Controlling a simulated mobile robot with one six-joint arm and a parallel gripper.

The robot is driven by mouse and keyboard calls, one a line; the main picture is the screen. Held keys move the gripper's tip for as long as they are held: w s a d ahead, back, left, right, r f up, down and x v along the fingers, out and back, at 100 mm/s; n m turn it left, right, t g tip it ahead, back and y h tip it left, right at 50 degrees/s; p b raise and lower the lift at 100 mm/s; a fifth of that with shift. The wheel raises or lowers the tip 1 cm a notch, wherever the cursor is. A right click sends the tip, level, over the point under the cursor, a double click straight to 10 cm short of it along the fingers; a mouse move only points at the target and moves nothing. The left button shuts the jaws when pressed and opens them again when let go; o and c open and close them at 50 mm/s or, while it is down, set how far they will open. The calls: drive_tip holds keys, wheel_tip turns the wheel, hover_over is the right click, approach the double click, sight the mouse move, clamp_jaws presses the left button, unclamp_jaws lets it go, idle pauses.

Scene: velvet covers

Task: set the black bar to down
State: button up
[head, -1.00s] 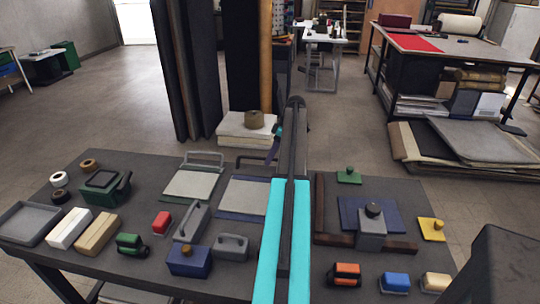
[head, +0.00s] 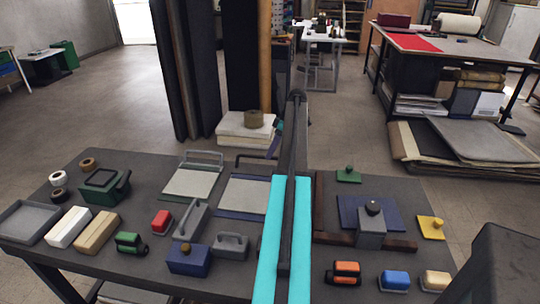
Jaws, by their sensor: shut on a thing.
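The black bar (head: 252,156) is a thin dark handle at the far edge of a grey panel with blue edging (head: 247,193), left of my arm. It stands up above the panel's far side, and its right end is partly hidden by my arm. My gripper (head: 271,152) is at the right end of the bar, small and dark purple, and is shut on it. The fingertips are too small and too covered to see clearly.
To the left is a similar panel (head: 190,183) with a grey bar (head: 203,156). A grey handled block (head: 231,245) and a blue box (head: 188,259) sit in front. A blue plate (head: 353,213) lies right of my arm. White slabs (head: 239,132) are stacked beyond the table.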

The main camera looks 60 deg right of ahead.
drive_tip(key=p+v, duration=0.4)
drive_tip(key=v, duration=0.5)
drive_tip(key=shift+r+p, duration=0.2)
drive_tip(key=shift+p, duration=0.1)
drive_tip(key=p+v, duration=0.2)
drive_tip(key=p, duration=0.5)
drive_tip(key=shift+d, duration=0.1)
drive_tip(key=shift+s+r+p, duration=0.1)
drive_tip(key=shift+p, duration=0.45)
drive_tip(key=shift+s, duration=0.1)
idle(0.6)
